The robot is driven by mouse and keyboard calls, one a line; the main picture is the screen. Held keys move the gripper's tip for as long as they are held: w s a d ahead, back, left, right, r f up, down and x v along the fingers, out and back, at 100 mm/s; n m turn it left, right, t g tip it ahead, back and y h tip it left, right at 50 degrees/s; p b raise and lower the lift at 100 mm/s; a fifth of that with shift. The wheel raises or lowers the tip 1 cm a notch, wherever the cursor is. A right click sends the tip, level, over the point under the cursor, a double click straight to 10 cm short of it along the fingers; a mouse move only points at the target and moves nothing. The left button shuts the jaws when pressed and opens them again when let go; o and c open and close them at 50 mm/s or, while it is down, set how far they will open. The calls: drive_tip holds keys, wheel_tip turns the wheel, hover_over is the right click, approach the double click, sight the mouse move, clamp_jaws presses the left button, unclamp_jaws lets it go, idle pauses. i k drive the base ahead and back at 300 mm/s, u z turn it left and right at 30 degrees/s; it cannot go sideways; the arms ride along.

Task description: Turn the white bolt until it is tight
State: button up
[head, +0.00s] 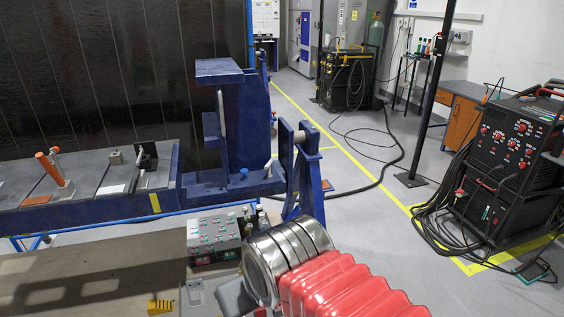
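I cannot make out a white bolt for certain in the head view. A blue jig frame (238,125) stands upright left of the middle, with a grey rod (221,116) on its front. A blue A-shaped stand (307,172) stands to its right, with a grey shaft end at its top. A small pale pin or lever (268,165) shows between the two, too small to identify. My gripper is not in view.
A steel-ringed cylinder with a red ribbed cover blocks the lower middle; I cannot tell whether it is mine. A control box (214,237) sits beside it. Left is a long blue bench (100,209) with clamps. Right are a black welding unit (510,145) and floor cables.

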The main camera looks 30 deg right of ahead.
sight(267, 167)
drive_tip(key=z, duration=0.35)
drive_tip(key=i, duration=0.9)
drive_tip(key=z, duration=0.2)
